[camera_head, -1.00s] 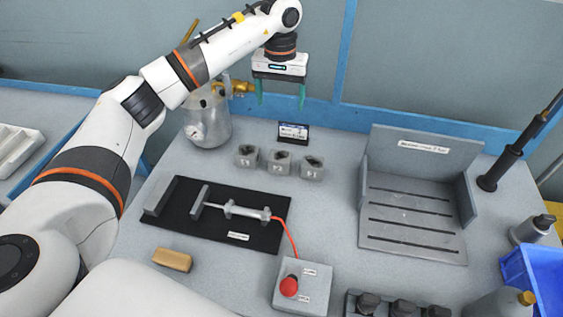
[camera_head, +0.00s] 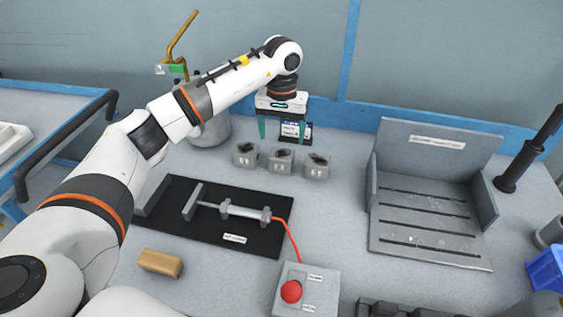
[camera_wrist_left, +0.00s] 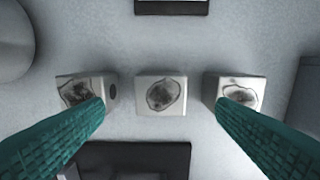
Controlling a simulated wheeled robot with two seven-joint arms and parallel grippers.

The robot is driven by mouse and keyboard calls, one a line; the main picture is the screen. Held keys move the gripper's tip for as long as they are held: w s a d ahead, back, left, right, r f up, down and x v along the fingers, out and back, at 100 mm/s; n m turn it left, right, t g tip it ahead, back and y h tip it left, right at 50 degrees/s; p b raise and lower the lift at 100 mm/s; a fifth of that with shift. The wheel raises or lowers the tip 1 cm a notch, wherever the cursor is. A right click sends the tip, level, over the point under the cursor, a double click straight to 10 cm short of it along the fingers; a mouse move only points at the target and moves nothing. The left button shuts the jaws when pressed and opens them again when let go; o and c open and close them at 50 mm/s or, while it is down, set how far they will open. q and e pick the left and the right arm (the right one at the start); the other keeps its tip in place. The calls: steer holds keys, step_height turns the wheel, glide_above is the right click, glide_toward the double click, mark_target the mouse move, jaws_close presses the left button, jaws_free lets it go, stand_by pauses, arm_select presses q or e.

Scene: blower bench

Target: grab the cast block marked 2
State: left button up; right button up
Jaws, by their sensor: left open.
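Three grey cast blocks with dark hollows in their tops stand in a row on the bench. The middle block (camera_head: 280,161) seems to carry a 2 on its front, though the marks are small. The left block (camera_head: 246,154) and right block (camera_head: 316,167) flank it. My left gripper (camera_head: 282,138) points down, open and empty, above and a little behind the row. In the left wrist view, the middle block (camera_wrist_left: 160,95) lies between the spread teal fingers, apart from both. The fingers partly cover the left block (camera_wrist_left: 84,88) and right block (camera_wrist_left: 236,92). My right gripper is out of view.
A small dark display (camera_head: 295,131) stands behind the blocks, partly hidden by my gripper. A metal tank (camera_head: 211,131) is to the left. A black mat (camera_head: 171,205) with a clamp lies in front. A slotted grey fixture (camera_head: 430,240) stands right.

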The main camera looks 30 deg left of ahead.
mark_target(282, 153)
arm_select(q)
step_height(282, 153, down, 8)
steer(key=shift+s+f+p, duration=0.15)
steer(key=shift+p, duration=0.35)
steer(key=c, duration=1.3)
